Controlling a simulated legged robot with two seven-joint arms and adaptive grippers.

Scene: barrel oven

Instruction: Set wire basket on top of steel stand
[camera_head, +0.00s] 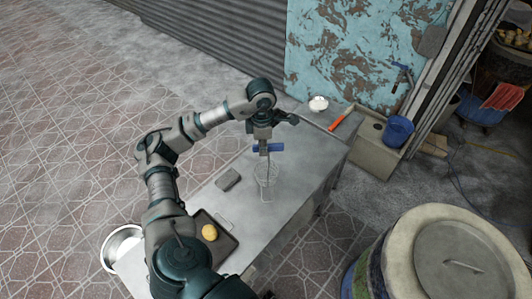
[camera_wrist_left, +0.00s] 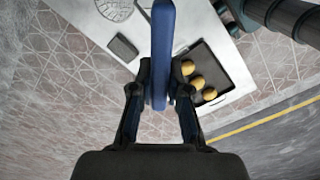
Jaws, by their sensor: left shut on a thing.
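My left gripper (camera_head: 266,137) is above the metal table and shut on a blue handle (camera_head: 274,148). In the left wrist view the blue handle (camera_wrist_left: 161,60) stands between the fingertips (camera_wrist_left: 160,85). Just below it in the head view is a round wire shape (camera_head: 266,172) over the table top. I cannot tell whether this is the wire basket, the steel stand or both overlapping, nor whether it joins the handle. Round wirework (camera_wrist_left: 115,8) also shows at the top of the left wrist view. My right gripper is not in view.
A lidded barrel (camera_head: 405,250) stands at right.

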